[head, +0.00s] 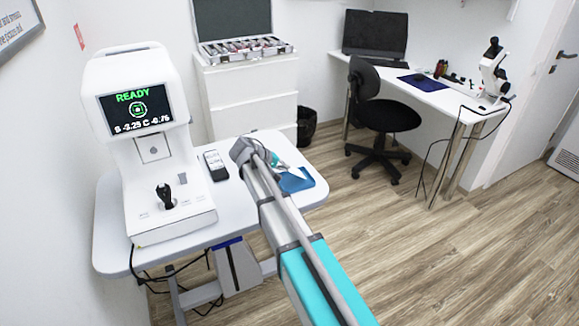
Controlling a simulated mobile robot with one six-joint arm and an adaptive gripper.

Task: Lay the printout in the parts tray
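The blue parts tray (303,184) lies on the right end of the white instrument table, partly hidden behind my arm. My gripper (294,173) is at the end of my arm, over or beside the tray; its fingertips are small and mostly hidden by the arm. A pale shape shows at the tray by the gripper; I cannot tell whether it is a fingertip or paper. The white eye-test machine (150,140) stands on the left of the table, its screen reading READY. I cannot make out the printout for certain.
A dark handheld device with a light face (215,165) lies on the white table (222,228) between machine and arm. Behind are a drawer cabinet (250,95) with an open lens case (245,48), a black chair (385,115) and a desk (440,97). The right floor is clear.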

